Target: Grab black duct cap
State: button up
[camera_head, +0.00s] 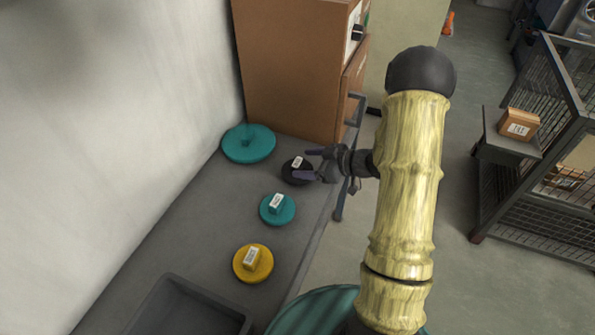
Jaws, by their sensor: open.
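The black duct cap (290,178) is a small round disc with a white-labelled block handle on top. It lies on the grey bench top, between a large teal disc and a smaller teal cap. My gripper (309,164) is open at the cap, with its two dark fingers pointing left. One finger shows above the label and the other below it in the picture. The fingers cover the cap's right side. I cannot tell whether they touch it or how high they are above it.
A large teal disc (248,144), a small teal cap (278,210) and a yellow cap (253,263) lie on the bench (205,235). A brown cabinet (290,70) stands behind. A grey bin (185,310) is in front, a wall on the left. A wire cage (545,215) stands right.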

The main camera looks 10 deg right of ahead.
aim_at(292, 164)
jog(key=shift+p+x, duration=0.4)
jog(key=shift+x, duration=2.2)
jog(key=shift+s+a+r, duration=0.1)
jog(key=shift+s+a, duration=0.05)
jog(key=shift+s, duration=0.1)
jog(key=c, duration=1.2)
